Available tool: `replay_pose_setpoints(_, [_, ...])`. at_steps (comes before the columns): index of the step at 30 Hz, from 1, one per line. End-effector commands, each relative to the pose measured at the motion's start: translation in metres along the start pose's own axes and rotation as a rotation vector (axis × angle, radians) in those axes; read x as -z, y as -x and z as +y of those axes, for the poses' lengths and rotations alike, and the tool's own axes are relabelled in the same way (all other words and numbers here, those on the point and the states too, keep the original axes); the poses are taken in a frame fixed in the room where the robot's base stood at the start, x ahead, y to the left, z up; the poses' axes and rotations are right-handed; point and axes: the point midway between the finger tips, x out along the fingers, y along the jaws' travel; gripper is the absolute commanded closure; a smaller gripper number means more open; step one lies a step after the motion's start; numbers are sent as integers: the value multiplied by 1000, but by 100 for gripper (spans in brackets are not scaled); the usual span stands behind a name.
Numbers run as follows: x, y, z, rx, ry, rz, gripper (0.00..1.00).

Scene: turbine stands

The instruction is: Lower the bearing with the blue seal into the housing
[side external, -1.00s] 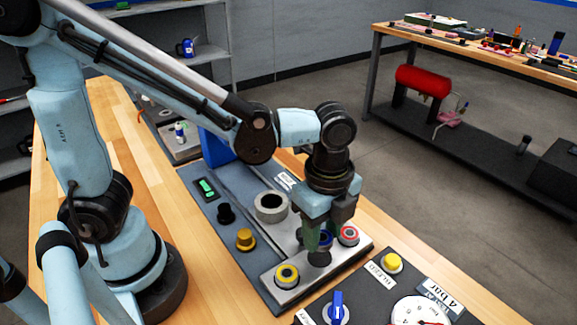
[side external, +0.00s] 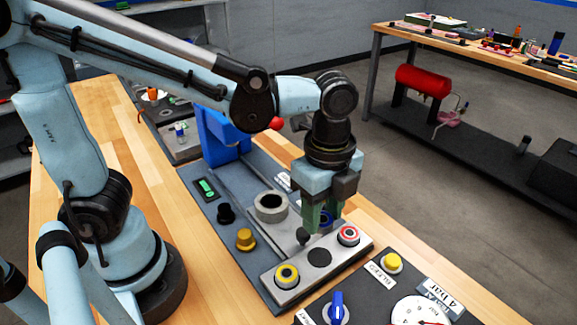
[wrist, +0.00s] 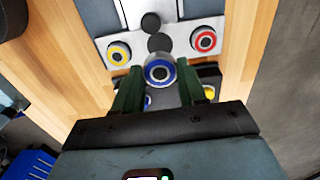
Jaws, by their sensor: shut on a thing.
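The bearing with the blue seal (wrist: 160,71) is held between the two green fingers of my gripper (wrist: 160,88) in the wrist view. In the side view my gripper (side external: 321,222) is shut on it above the plate, and the fingers partly hide the blue seal (side external: 326,218). The housing (side external: 271,206) is a grey open-topped cylinder on the fixture, left of my gripper. I cannot make it out in the wrist view. The light tray plate (side external: 303,272) has a bare dark round seat (side external: 319,257) between the yellow-sealed and red-sealed bearings.
A yellow-sealed bearing (side external: 287,275) and a red-sealed bearing (side external: 348,236) sit on the plate. A blue press frame (side external: 222,135) rises behind. A gauge panel (side external: 375,285) is at front right.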

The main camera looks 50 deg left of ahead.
Motion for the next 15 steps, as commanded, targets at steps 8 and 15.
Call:
replay_pose_setpoints(8, [-68,7,-7,0,177,0,100])
replay_pose_setpoints(15, [-124,13,-1,0,327,0,100])
